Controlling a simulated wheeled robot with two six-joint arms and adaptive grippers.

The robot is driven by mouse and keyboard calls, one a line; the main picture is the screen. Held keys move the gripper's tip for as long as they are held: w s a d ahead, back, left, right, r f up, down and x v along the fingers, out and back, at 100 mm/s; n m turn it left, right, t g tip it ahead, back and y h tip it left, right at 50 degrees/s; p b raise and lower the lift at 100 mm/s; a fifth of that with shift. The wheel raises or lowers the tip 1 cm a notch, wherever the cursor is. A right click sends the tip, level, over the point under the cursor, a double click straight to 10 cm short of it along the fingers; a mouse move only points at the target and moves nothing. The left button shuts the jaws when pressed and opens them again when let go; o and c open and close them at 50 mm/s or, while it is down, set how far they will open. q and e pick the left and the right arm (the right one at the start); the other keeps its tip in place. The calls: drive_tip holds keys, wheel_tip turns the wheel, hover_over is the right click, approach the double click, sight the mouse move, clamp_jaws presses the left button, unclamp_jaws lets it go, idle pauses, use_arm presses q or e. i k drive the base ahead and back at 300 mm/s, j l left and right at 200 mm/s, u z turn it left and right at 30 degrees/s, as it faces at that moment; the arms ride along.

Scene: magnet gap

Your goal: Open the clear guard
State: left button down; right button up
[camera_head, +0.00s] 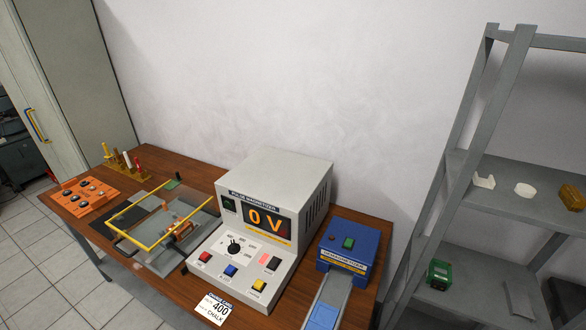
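The clear guard (150,248) has yellow edging and stands over a fixture on the wooden table, left of the pulse magnetizer (290,185). Copper-coloured parts (182,229) show through and beside it. The guard looks lowered over these parts, but its exact tilt is hard to tell. The magnetizer's display reads 0 V. Neither my left nor my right gripper is in view.
An orange panel with black knobs (86,196) and a rack of coloured handles (124,165) are at the table's left. A blue demagnetizer (350,245) stands right of the magnetizer. A "400" card (213,308) lies in front. Grey shelves (520,200) stand at right.

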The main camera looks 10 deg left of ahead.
sight(149, 250)
drive_tip(key=u, duration=1.35)
